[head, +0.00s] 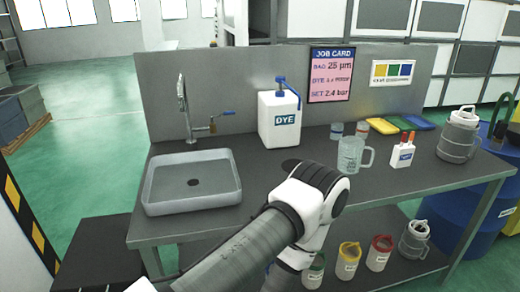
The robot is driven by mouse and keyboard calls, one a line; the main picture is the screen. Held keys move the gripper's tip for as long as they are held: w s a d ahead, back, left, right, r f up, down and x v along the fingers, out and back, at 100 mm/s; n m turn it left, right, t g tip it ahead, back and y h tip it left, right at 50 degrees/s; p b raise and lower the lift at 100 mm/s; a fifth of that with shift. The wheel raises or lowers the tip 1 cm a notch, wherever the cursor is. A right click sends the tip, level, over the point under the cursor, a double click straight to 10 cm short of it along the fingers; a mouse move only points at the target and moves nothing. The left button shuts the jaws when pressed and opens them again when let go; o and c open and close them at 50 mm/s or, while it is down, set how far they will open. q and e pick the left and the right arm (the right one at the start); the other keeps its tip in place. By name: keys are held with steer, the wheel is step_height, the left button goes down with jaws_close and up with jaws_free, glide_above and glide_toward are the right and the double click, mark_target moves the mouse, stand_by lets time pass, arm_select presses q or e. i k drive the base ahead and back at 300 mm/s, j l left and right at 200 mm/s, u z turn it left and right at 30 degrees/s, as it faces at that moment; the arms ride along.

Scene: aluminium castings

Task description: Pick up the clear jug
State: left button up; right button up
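The clear jug (349,157) stands upright on the grey bench, right of the middle, in the head view. It is see-through, with its handle on the right side. One of my arms comes in from the bottom, bends in front of the bench and goes out of frame at the bottom. Its bend is in front of and to the left of the jug, apart from it in the picture. Neither of my grippers shows, so I cannot see whether they are open or shut.
A white DYE bottle (279,118) and a sink (192,182) are left of the jug. Two small jars (337,131) stand behind it. A white holder (402,155) and a grey-white canister (457,137) are to its right. Several small pots (348,258) stand on the lower shelf.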

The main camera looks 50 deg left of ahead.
mark_target(351, 148)
steer(key=u, duration=0.8)
